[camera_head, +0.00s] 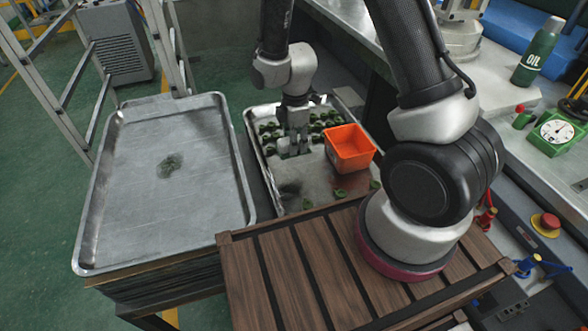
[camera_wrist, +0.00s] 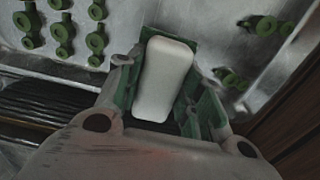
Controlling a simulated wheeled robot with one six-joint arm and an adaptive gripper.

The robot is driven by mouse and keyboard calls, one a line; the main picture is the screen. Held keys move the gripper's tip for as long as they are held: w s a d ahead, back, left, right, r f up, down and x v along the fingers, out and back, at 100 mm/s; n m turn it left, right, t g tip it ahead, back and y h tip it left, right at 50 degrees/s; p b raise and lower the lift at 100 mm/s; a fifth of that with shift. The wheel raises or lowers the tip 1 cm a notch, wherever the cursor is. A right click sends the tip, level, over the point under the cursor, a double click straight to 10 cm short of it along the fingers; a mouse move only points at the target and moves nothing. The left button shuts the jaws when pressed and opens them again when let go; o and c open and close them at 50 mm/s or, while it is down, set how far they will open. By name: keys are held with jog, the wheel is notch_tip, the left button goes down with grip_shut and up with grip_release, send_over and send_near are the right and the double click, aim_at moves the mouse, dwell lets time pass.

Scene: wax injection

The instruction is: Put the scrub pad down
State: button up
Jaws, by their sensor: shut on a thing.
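The scrub pad is a white, rounded block, seen in the wrist view (camera_wrist: 163,80) between the green-lined fingers of my gripper (camera_wrist: 165,95). My gripper is shut on it. In the head view my gripper (camera_head: 293,148) points down over the metal tray (camera_head: 325,188) holding green wax pieces, near its left side. The pad is hard to make out there. I cannot tell whether it touches the tray.
Several green wax pieces (camera_head: 332,118) fill the tray's far part; a few lie nearer. An orange bin (camera_head: 349,148) stands at its right. A dark smudge marks its near left.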

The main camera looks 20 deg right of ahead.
aim_at(295, 171)
notch_tip(295, 171, down, 9)
jog(key=shift+f, duration=0.1)
dwell(0.3)
jog(key=o, duration=1)
jog(key=shift+f, duration=0.15)
jog(key=shift+c, duration=0.2)
